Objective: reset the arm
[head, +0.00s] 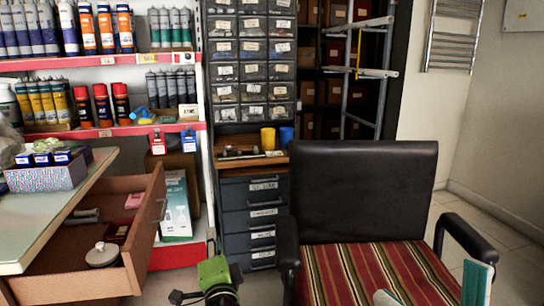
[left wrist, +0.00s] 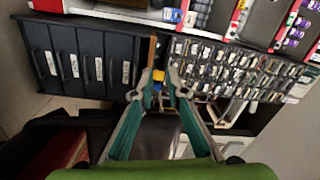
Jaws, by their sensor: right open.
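My left gripper (left wrist: 160,84) shows in the left wrist view with its two teal fingers apart and nothing between them. It points towards the cabinet. In the head view, a green part with black pieces, seemingly of my left arm, shows low in front of the dark drawers; its fingertips cannot be made out there. My right gripper (head: 431,291) is open at the bottom right of the head view. Its two teal fingertips stand wide apart in front of the striped chair seat, with nothing held. The rest of it is out of frame.
A black chair (head: 365,185) with a striped seat stands close in front at right. A table (head: 40,215) with an open wooden drawer (head: 146,235) is at left. The drawer cabinet (head: 252,200) and red shelves (head: 100,131) are behind. Some floor is clear at right.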

